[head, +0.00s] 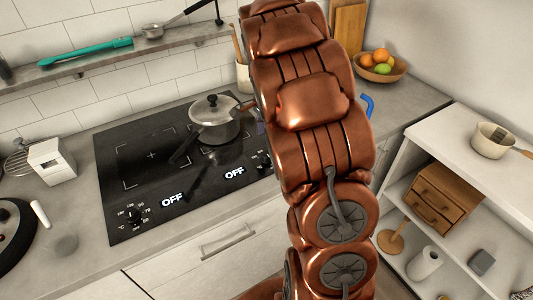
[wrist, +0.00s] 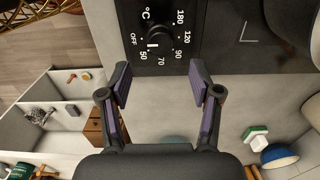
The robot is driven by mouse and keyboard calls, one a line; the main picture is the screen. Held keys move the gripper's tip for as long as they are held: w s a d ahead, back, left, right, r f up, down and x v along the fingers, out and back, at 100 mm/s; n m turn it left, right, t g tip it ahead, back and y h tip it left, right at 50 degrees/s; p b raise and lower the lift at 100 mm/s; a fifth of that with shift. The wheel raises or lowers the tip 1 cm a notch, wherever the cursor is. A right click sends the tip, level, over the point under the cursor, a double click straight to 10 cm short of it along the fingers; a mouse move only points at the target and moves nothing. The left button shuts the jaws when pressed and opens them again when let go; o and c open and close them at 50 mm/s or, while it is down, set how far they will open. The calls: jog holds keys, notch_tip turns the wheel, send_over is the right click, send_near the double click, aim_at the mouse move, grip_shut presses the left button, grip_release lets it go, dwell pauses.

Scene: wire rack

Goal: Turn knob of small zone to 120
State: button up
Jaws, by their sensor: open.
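In the head view, a black cooktop (head: 125,185) has a left knob (head: 134,214) and a right knob (head: 263,160) on its front edge, the right one partly hidden by my arm. Both displays there read OFF. In the wrist view, a black round knob (wrist: 158,38) is ringed by OFF, 50, 70, 90, 120 and 180. Its white mark seems to point to the lower left, near 50. My gripper (wrist: 160,85) is open and empty, its fingers spread on either side below the knob, apart from it.
A metal pot (head: 214,122) stands on the right part of the cooktop, its handle reaching toward the front. A fruit bowl (head: 381,66) sits on the counter right of my arm. A white shelf unit (head: 448,152) stands at the right. The cooktop's left part is clear.

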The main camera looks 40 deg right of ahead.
aim_at(267, 153)
jog(key=shift+f+p, duration=1.4)
jog(key=shift+f, duration=2.45)
jog(key=c, duration=1.1)
jog(key=shift+c, duration=0.2)
jog(key=shift+f+b, duration=0.1)
jog(key=shift+b, duration=0.35)
